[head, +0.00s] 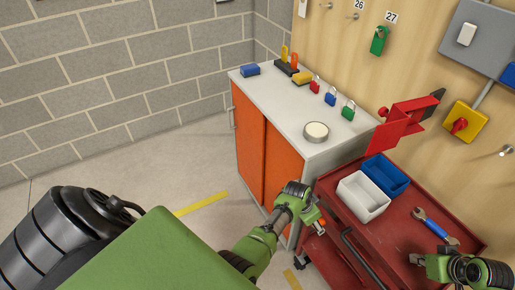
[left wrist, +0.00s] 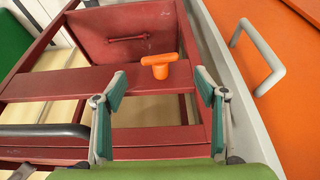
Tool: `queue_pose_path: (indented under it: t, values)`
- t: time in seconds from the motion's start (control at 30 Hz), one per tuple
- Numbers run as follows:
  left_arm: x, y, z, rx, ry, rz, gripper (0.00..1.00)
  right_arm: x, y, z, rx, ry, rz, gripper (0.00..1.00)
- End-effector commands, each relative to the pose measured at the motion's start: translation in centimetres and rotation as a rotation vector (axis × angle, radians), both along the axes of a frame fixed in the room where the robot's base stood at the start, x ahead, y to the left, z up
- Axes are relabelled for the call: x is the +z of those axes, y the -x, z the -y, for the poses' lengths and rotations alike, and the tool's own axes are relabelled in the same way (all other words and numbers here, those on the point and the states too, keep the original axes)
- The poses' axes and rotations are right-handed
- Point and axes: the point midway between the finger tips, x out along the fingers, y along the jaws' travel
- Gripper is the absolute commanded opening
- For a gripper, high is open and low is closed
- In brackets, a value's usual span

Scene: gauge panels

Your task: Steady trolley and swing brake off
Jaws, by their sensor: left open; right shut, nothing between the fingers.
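The red trolley (head: 400,228) stands at the lower right of the head view. An orange T-shaped handle (left wrist: 159,66), apparently the brake, sits on a red crossbar of the trolley (left wrist: 45,86) in the left wrist view. My left gripper (left wrist: 160,82) is open, with one finger on each side of the handle in that view; I see no contact. In the head view my left gripper (head: 317,216) is beside the trolley's left end, its fingers small and partly hidden. My right gripper (head: 416,258) is shut and empty over the trolley's front right part.
A white bin (head: 363,198), a blue bin (head: 386,177) and a blue-handled wrench (head: 436,226) lie on the trolley top. A black push bar (head: 362,257) runs along its front. An orange-doored cabinet (head: 262,155) stands close behind. Floor at the left is clear.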

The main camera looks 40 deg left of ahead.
Motion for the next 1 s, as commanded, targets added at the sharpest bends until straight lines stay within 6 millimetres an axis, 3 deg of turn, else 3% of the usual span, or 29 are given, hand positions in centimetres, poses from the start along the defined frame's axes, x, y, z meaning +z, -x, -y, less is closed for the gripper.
queue_pose_path:
  t: [0.33,0.37,1.0]
  values:
    - [4.9,1.9,-0.8,0.001,-0.001,0.003,0.65,-0.4,0.3,0.2,-0.001,0.006,-0.008,0.0]
    - [4.7,2.3,-0.8,0.002,-0.001,-0.005,0.65,-0.4,0.2,0.2,-0.001,0.006,-0.008,0.0]
    - [-6.2,9.7,-1.1,0.064,-0.04,-0.079,0.65,-0.4,0.2,0.2,-0.001,0.006,-0.008,0.0]
